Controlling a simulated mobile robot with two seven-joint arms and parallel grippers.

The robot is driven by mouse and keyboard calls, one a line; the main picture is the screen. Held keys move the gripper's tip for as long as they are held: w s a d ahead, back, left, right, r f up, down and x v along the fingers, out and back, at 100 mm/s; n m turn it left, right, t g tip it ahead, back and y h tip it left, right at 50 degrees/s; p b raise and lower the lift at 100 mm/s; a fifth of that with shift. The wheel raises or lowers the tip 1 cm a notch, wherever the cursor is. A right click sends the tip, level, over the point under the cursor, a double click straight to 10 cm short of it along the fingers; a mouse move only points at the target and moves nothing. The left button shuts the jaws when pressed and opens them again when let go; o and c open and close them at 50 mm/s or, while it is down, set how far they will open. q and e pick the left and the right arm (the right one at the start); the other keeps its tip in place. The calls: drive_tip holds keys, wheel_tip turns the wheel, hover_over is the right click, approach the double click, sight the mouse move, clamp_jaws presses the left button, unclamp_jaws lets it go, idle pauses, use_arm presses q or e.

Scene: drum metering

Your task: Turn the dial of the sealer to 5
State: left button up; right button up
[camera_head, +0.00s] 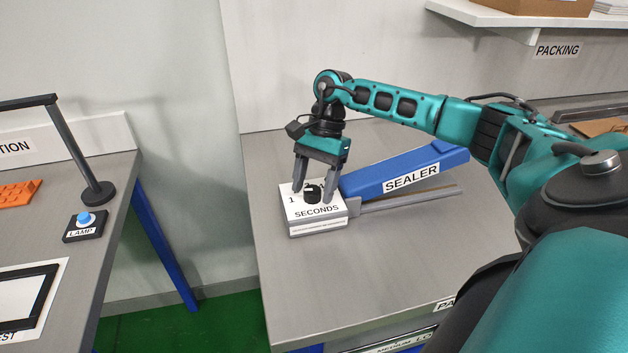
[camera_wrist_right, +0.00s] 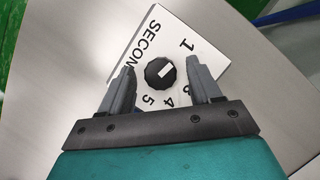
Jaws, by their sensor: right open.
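The sealer (camera_head: 405,178) lies on the steel table, with a blue arm and a white control box marked SECONDS (camera_head: 320,222). A black round dial (camera_head: 312,194) sits on the box; it also shows in the right wrist view (camera_wrist_right: 159,74). Its white mark points to the upper right there, below the printed 1. The 5 and 4 are printed below the dial; the other numbers are partly hidden by a finger. My right gripper (camera_head: 313,192) is open over the box, with one finger on each side of the dial and gaps between. My left gripper is not in view.
On the left table stand a lamp button (camera_head: 86,219), a dark post (camera_head: 78,155) and an orange tray (camera_head: 19,193). A gap with green floor separates the two tables. A shelf (camera_head: 480,14) labelled PACKING hangs at the back right. The table in front of the sealer is clear.

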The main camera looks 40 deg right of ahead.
drive_tip(key=c, duration=1)
drive_tip(key=shift+c, duration=0.2)
